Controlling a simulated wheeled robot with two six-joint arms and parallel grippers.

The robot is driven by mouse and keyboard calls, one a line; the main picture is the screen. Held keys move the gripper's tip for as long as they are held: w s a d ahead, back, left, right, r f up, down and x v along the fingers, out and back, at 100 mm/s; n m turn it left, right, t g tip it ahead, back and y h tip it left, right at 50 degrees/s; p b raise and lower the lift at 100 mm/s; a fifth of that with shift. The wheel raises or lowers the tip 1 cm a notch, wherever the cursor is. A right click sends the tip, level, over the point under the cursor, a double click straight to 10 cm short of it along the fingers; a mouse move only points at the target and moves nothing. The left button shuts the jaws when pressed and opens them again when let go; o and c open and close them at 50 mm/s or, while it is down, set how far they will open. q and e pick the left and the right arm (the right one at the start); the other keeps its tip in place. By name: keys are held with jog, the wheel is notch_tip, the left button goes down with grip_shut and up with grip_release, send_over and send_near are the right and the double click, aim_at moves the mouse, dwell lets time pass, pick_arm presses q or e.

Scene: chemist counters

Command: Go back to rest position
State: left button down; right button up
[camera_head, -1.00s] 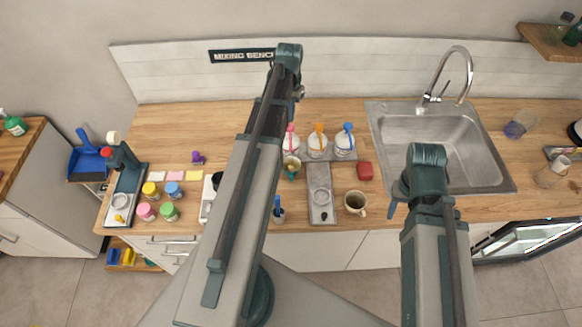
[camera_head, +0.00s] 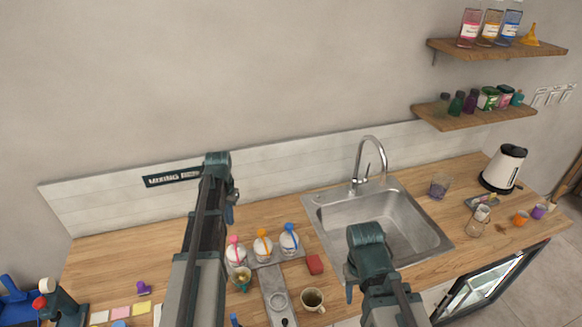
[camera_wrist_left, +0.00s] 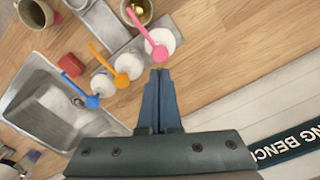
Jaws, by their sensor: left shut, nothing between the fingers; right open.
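My left gripper (camera_wrist_left: 160,100) is shut with nothing between its fingers in the left wrist view. It is above the counter, with its fingertips pointing toward the white jar with a pink spoon (camera_wrist_left: 160,42). In the head view my left arm (camera_head: 205,225) is raised over the counter and hides its gripper's fingers. My right arm (camera_head: 372,265) is bent in front of the sink. A blue fingertip of my right gripper (camera_head: 349,293) shows at its left side. The right gripper is open, and the rest of it is hidden behind the arm.
Jars with orange (camera_head: 263,247) and blue (camera_head: 289,240) spoons, a red block (camera_head: 314,264) and a mug (camera_head: 312,300) stand near the arms. The sink (camera_head: 345,213) is behind my right arm. Wall shelves (camera_head: 480,116) hold bottles at upper right. An appliance door (camera_head: 490,283) stands open below the counter.

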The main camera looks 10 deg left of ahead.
pick_arm(q)
jog(key=s+d+f+m+b, duration=0.1)
jog(key=s+d+f+b, duration=0.4)
jog(key=d, duration=0.5)
jog(key=s+d+f+m+b, duration=0.1)
jog(key=s+d+f+b, duration=0.4)
jog(key=d, duration=0.5)
jog(key=s+d+f+m+y+b, duration=0.1)
jog(key=s+d+f+b, duration=0.4)
jog(key=d, duration=0.5)
jog(key=shift+s+d+f+m+b, duration=0.1)
jog(key=shift+s+f+m+b, duration=0.35)
jog(key=shift+s, duration=0.25)
jog(key=shift+d+r, duration=0.1)
jog(key=shift+d, duration=0.05)
